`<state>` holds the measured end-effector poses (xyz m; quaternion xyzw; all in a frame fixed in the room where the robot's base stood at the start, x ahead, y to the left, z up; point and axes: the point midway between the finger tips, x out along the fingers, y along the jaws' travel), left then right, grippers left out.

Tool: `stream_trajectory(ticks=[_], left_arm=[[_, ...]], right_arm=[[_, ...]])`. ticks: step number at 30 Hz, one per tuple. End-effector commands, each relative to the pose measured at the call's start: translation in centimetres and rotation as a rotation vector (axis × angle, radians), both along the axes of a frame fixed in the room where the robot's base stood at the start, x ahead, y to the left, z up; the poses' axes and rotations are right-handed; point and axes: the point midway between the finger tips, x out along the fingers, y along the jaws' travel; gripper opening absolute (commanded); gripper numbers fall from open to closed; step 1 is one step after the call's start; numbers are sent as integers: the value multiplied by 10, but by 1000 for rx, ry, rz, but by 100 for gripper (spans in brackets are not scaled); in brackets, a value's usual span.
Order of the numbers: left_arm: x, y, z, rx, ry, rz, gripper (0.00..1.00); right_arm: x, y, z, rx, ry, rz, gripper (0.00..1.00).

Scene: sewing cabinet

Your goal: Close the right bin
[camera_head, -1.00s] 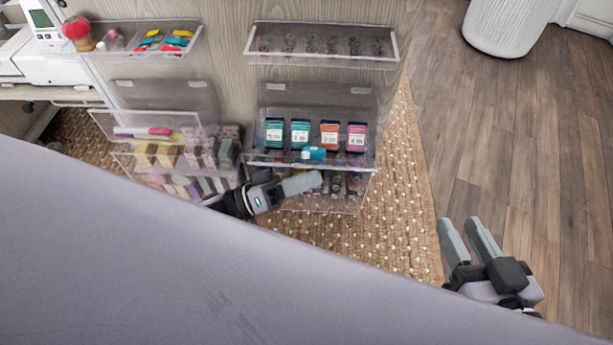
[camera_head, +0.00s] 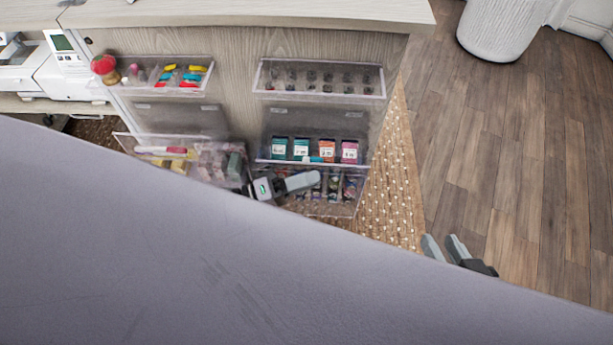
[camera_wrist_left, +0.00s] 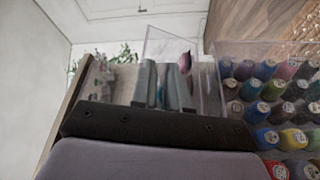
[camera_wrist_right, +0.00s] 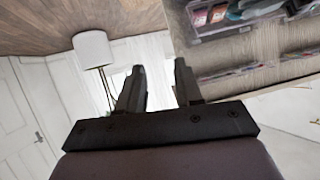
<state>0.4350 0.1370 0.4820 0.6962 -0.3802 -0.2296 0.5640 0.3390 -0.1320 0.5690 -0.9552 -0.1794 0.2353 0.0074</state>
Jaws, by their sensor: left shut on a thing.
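The clear right bin (camera_head: 264,150) hangs on the cabinet's wood side, in the right column. It holds several upright colored packets and a small teal item. My left gripper (camera_head: 316,178) is at the front of this bin, over the spool bin below. Its fingers (camera_wrist_left: 162,82) are close together beside a clear plastic wall in the left wrist view. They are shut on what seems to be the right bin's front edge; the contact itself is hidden. My right gripper (camera_head: 443,246) is open and empty over the floor; its spread fingers (camera_wrist_right: 158,88) show in the right wrist view.
A clear bin of thread spools (camera_head: 335,208) sits just below the right bin. A bobbin tray (camera_head: 378,94) is above it. Left-hand bins (camera_head: 125,145) jut out beside my left gripper. The wood floor (camera_head: 510,170) on the right is clear.

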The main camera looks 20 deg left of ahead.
Motion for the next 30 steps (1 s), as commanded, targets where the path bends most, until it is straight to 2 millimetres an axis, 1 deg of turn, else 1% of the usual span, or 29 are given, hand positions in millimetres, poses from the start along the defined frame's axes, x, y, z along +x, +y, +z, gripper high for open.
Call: stream_trajectory(ticks=[1,5,13,22,30], left_arm=[[2,2,7,-4,24,2,0],[5,3,11,-22,86,2,0],[13,6,18,-59,216,2,0],[22,9,24,-97,351,3,0],[29,11,27,-104,368,5,0]], right_arm=[[-2,-4,6,-23,2,-4,35],[-6,-12,9,-79,-2,-13,35],[-10,-24,3,-88,42,-41,35],[-14,-32,-2,-91,71,-59,35],[-15,-36,-5,-94,85,-69,35]])
